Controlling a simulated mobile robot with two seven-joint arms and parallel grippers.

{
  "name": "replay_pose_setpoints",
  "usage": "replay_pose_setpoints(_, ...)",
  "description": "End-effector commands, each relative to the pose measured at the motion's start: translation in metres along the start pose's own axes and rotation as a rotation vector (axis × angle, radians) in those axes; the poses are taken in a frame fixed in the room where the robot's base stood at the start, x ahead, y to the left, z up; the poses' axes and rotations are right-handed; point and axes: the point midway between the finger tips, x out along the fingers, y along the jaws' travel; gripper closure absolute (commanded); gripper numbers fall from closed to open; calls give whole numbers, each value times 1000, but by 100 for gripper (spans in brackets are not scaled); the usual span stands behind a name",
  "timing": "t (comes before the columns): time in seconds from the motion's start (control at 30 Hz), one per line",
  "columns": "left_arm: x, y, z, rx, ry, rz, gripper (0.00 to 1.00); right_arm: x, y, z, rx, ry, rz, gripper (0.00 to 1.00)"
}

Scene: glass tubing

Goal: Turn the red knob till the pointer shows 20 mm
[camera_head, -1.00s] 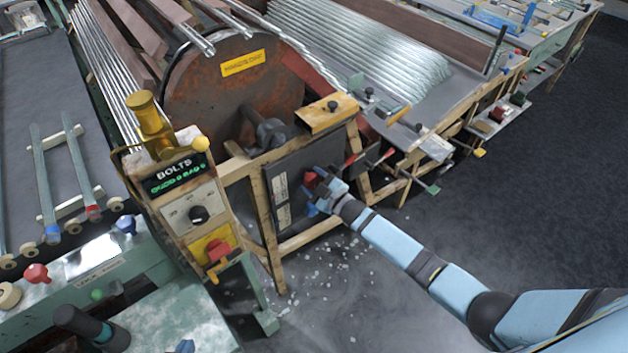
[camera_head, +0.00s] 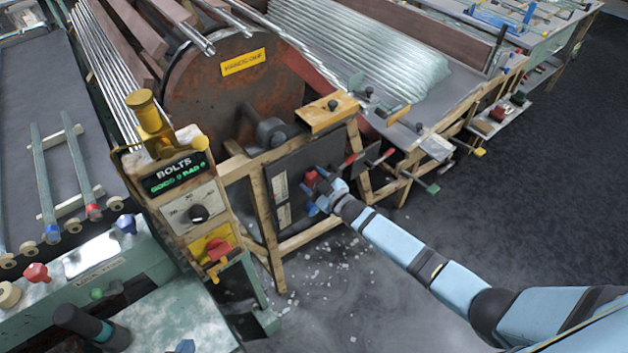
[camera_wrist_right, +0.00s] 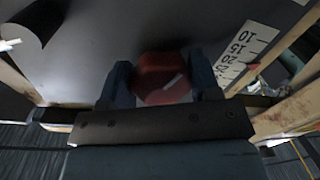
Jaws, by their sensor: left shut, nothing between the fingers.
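The red knob (camera_head: 311,178) sits on the dark front panel (camera_head: 290,165) below the rusty drum. In the right wrist view the knob (camera_wrist_right: 162,78), with a white mark on its face, lies between my two blue fingers. My right gripper (camera_head: 312,181) is at the panel with a finger on either side of the knob; whether both press on it I cannot tell. My left gripper is not identifiable in view.
A control box (camera_head: 190,195) marked BOLTS, with a black dial and another red knob (camera_head: 217,249), stands left of the panel. Wooden frame posts (camera_head: 265,215) flank the panel. Clamps and handles (camera_head: 375,160) jut out at its right. Floor in front is open.

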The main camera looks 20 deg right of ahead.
Motion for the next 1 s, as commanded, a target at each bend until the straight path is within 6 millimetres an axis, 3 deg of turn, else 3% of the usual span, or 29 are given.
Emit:
replay_pose_setpoints(0.03, 0, 0, 0, 0, 0, 0, 100, 0, -1, 0, 0, 0, -1, 32)
replay_pose_setpoints(0.1, 0, 0, 0, 0, 0, 0, 100, 0, -1, 0, 0, 0, -1, 19)
replay_pose_setpoints(0.47, 0, 0, 0, 0, 0, 0, 100, -6, -1, 1, -1, -2, -1, 19)
replay_pose_setpoints(0.57, 0, 0, -1, 1, 0, 0, 100, -20, -1, 1, -1, -2, -1, 19)
replay_pose_setpoints(1.0, 0, 0, -1, 1, 2, 0, 100, -114, -1, 0, 0, -1, -2, 19)
